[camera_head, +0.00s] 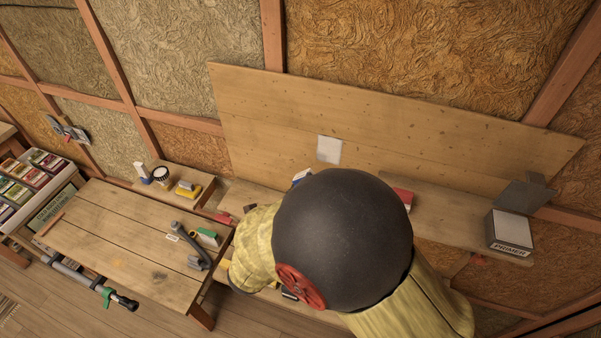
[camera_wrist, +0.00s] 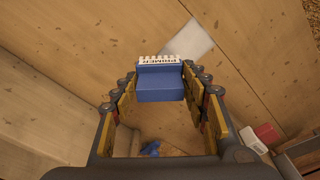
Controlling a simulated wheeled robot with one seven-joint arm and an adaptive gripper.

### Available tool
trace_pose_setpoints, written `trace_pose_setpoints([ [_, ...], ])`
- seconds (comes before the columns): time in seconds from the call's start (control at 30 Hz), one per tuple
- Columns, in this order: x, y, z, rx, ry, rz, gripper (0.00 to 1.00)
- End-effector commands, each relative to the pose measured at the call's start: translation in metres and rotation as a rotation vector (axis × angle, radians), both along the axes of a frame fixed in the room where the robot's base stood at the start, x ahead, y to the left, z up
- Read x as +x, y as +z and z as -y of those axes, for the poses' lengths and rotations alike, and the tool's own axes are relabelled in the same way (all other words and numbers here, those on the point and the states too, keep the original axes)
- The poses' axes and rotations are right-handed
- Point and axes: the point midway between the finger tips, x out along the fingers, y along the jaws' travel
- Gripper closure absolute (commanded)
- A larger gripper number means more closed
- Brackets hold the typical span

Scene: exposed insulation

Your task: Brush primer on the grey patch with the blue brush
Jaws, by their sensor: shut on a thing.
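The blue brush (camera_wrist: 160,86) has a white edge marked PRIMER and pale bristles. My gripper (camera_wrist: 161,78) is shut on it, a finger at each side, with the bristles toward the wooden wall panel. The grey patch (camera_wrist: 188,42) is on that panel just beyond the bristles; its lower left is partly hidden by the brush. I cannot tell whether the bristles touch it. In the head view the patch (camera_head: 329,149) looks pale and plain. A bit of the blue brush (camera_head: 301,175) shows below and left of it; my arm hides the gripper there.
An open grey box marked PRIMER (camera_head: 509,232) stands on the shelf at right. A red-topped block (camera_head: 403,197) sits on the shelf near my arm. A wooden bench (camera_head: 125,245) with tools and a clamp is at left. The panel around the patch is clear.

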Motion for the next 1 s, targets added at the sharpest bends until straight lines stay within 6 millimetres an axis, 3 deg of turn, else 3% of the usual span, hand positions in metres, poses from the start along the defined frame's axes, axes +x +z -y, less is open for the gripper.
trace_pose_setpoints([
  [0.6, 0.047, -0.001, 0.018, 0.000, -0.002, 0.001, 0.75],
  [1.0, 0.056, 0.000, 0.021, 0.000, -0.001, 0.002, 0.75],
])
